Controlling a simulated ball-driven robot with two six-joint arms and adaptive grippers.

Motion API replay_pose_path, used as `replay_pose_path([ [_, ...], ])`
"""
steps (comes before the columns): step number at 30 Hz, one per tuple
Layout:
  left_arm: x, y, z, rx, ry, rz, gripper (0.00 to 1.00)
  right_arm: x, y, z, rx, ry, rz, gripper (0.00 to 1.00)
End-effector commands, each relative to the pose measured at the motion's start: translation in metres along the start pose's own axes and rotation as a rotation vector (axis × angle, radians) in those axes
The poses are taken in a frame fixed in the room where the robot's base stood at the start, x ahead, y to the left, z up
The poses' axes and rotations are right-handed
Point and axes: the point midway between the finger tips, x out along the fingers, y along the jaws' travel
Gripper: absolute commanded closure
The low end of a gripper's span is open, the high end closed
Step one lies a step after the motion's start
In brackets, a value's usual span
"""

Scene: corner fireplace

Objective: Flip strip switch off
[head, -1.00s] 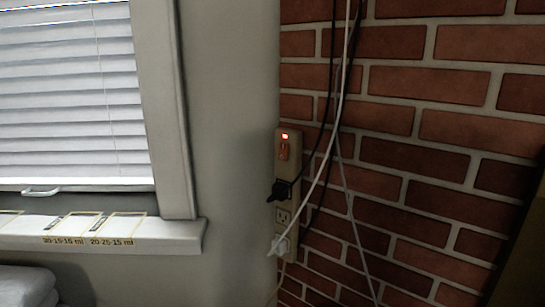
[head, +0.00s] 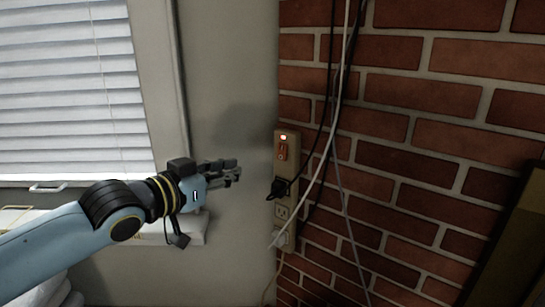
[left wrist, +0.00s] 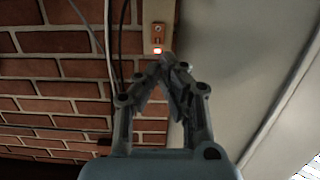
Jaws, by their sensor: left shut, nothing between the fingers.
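The beige power strip (head: 282,223) is mounted upright where the grey wall meets the brick. Its orange switch (head: 282,153) is near the top, under a small bright lamp (head: 283,138). The switch also shows in the left wrist view (left wrist: 157,31), where the lamp (left wrist: 157,51) glows whitish with a red edge. My left gripper (head: 236,171) is shut and empty, left of the strip and slightly lower than the switch. In the left wrist view its closed fingertips (left wrist: 162,65) appear just below the lamp, with no contact visible. My right gripper is not in view.
A black plug (head: 281,189) and a white plug (head: 279,239) sit in the strip. Black and white cables (head: 340,110) hang beside it on the brick. A window with blinds (head: 70,100) and a sill are at left. The wall between is clear.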

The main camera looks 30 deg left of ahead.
Motion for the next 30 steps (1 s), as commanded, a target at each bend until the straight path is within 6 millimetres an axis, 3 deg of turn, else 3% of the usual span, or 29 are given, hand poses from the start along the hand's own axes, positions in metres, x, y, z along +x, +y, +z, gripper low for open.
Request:
replay_pose_path([
  [8,0.001,0.0,0.001,0.0,0.0,-0.001,1.0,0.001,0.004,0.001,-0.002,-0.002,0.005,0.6],
  [13,0.013,-0.001,0.003,-0.003,0.003,-0.003,1.0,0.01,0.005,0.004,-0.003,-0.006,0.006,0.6],
  [20,0.057,0.0,0.004,-0.005,0.003,-0.002,1.0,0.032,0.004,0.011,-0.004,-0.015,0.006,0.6],
  [30,0.122,0.0,0.002,-0.002,0.001,-0.001,1.0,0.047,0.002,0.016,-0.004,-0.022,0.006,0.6],
])
